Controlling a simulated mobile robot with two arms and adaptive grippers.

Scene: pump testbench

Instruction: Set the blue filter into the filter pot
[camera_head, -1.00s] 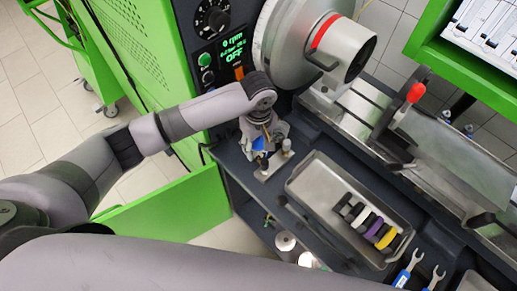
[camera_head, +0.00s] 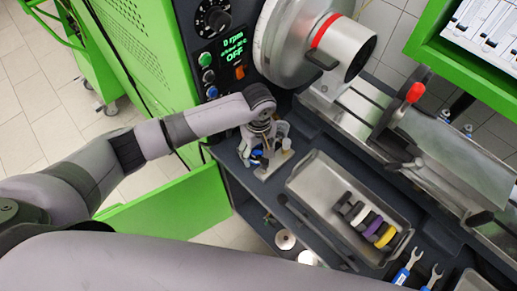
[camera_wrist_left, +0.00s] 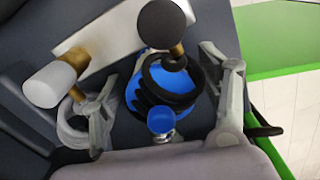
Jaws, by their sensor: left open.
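The blue filter (camera_wrist_left: 193,82) shows in the left wrist view as a blue body partly covered by black ribbed rings, with a small blue round end (camera_wrist_left: 161,120) toward the camera. In the head view only a small blue patch of the filter (camera_head: 257,154) shows below my wrist. My left gripper (camera_wrist_left: 160,100) is open, one finger on each side of the blue and black parts, with visible gaps. I cannot clearly make out the filter pot or whether the filter is seated in it. My right gripper is out of view.
A metal plate (camera_wrist_left: 100,44) carries a white knob (camera_wrist_left: 48,84) and a black knob (camera_wrist_left: 162,23) close to the left fingers. A metal tray (camera_head: 312,185) with several coloured rings lies to the right in the head view.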

